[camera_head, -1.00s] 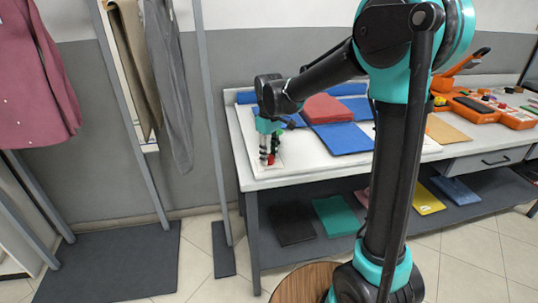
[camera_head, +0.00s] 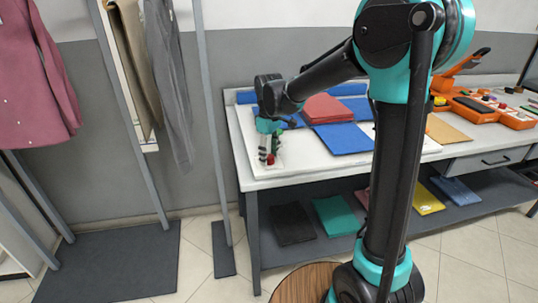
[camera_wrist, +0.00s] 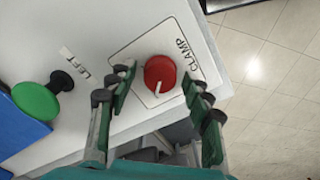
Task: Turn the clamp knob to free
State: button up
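The clamp knob (camera_wrist: 160,74) is a red round knob with a white pointer line, on a white plate labelled CLAMP (camera_wrist: 184,55) on the table. My gripper (camera_wrist: 160,90) is open, with one finger on each side of the knob. I cannot tell whether either finger touches it. In the head view my gripper (camera_head: 269,148) points down over the table's left end, and the red knob (camera_head: 270,160) shows at its fingertips. No free marking is readable.
Blue and red folded cloths (camera_head: 328,109) lie right of my gripper on the white table (camera_head: 310,164). The table edge is close.

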aim_at(270, 156)
jog(key=shift+r, duration=0.15)
notch_tip(270, 156, up, 12)
dwell(0.7)
jog(key=shift+d+f, duration=0.1)
jog(key=shift+f, duration=0.1)
jog(key=s+d+f+m+t, duration=0.4)
jog(key=s+d+f+m, duration=0.8)
jog(key=s+d+f, duration=0.7)
jog(key=d+f, duration=0.1)
jog(key=d, duration=0.3)
jog(key=shift+s+d+f, duration=0.15)
jog(key=shift+f, duration=0.25)
